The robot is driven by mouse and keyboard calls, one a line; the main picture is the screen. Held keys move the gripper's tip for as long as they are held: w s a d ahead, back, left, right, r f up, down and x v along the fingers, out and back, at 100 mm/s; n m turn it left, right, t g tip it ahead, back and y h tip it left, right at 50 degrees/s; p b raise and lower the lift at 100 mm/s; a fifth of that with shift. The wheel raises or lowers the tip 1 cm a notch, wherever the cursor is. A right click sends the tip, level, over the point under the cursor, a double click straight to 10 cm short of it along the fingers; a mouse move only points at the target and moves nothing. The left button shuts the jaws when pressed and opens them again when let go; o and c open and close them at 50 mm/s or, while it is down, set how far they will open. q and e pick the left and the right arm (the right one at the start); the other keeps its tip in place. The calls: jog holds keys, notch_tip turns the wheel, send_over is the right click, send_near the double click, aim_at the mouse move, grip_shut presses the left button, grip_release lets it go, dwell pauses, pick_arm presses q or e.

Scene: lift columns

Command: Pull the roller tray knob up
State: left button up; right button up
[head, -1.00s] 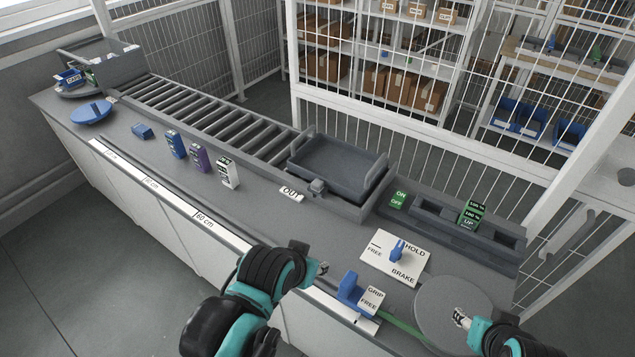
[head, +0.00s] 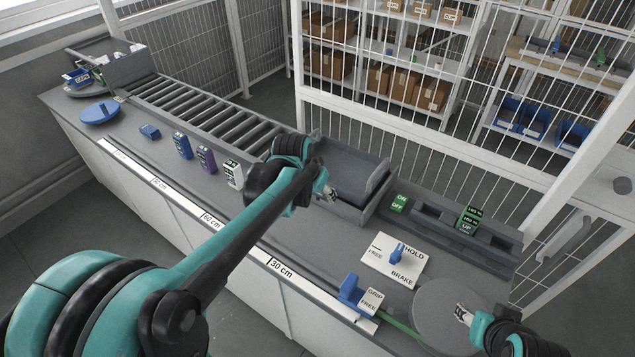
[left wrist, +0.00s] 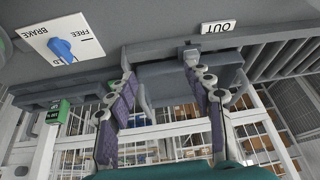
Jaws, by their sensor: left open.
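The grey roller tray (head: 362,160) stands at the right end of the roller conveyor in the head view. Its small grey knob (left wrist: 190,51) shows in the left wrist view at the tray's front edge, close to the tip of the right-hand finger; whether they touch I cannot tell. In the head view my left arm hides the knob. My left gripper (head: 331,194) is open and empty at the tray's front; its purple-padded fingers also show in the left wrist view (left wrist: 160,72). My right gripper (head: 462,313) is over the round grey disc, its jaw state unclear.
Several small boxes (head: 206,159) stand left. A mesh fence runs behind.

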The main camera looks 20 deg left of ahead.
pick_arm(q)
jog(key=w+a+f+p, duration=0.2)
jog(key=w+a+f, duration=0.4)
jog(key=w, duration=0.4)
jog(key=shift+m+g, duration=0.4)
jog(key=shift+g, duration=0.1)
jog(key=b+x, duration=0.1)
jog(key=x, duration=0.7)
jog(key=shift+a+b, duration=0.15)
jog(key=shift+b, duration=0.25)
